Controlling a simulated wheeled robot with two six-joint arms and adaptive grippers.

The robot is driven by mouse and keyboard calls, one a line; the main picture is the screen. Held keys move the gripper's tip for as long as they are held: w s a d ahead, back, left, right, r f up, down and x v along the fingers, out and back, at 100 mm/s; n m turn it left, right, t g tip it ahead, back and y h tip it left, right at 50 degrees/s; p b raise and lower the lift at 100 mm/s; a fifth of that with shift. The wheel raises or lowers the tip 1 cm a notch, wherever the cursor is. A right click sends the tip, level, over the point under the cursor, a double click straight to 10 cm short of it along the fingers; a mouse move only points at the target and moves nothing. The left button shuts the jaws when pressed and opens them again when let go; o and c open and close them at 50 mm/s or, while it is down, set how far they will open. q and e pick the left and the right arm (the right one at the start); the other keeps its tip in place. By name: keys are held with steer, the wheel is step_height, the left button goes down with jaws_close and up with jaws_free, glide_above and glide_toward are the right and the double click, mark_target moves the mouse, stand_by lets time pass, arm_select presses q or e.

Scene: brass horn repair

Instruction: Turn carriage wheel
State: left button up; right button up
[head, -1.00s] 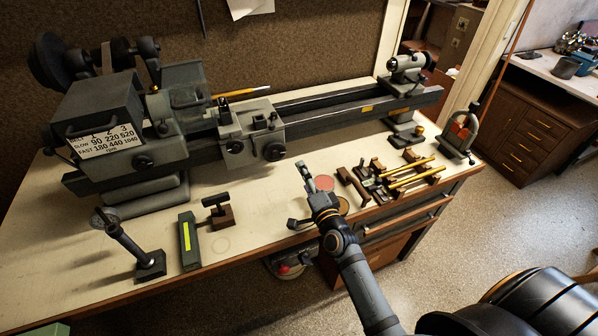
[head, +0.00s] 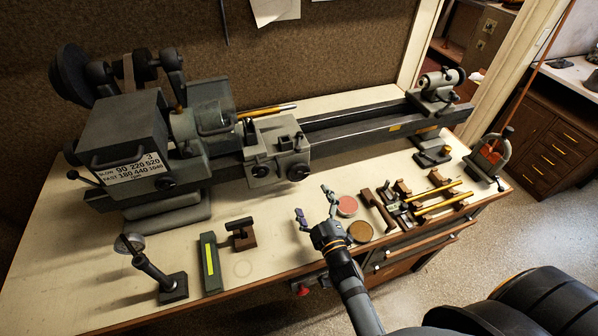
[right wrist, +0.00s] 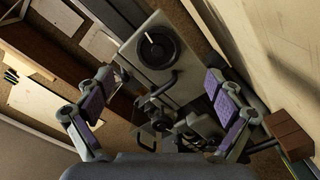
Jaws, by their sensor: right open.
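The lathe carriage (head: 262,165) is a grey block on the bed, with dark round wheels on its front. The carriage wheel (head: 299,172) is the dark round one at its lower right. My right gripper (head: 315,206) is open and empty above the bench, in front of and below the carriage, apart from the wheel. Its two fingers with purple pads (right wrist: 158,85) stand wide apart in the wrist view. My left gripper is out of view.
A dark stand with a post (head: 165,280), a green block with a yellow strip (head: 210,262) and a brown block (head: 242,236) stand front left. Round tins (head: 360,232) and tools with yellow rods (head: 437,200) lie right of my gripper. Bare bench lies before the carriage.

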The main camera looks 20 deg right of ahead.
mark_target(301, 175)
steer(key=w, duration=0.4)
steer(key=shift+w+r, duration=0.3)
steer(key=shift+w, duration=0.05)
steer(key=w, duration=0.3)
steer(key=shift+w+a+f, duration=0.1)
steer(key=shift+w+f, duration=0.2)
steer(key=shift+w+r, duration=0.1)
steer(key=shift+w, duration=0.45)
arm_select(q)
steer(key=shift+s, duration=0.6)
arm_select(e)
steer(key=shift+w, duration=0.1)
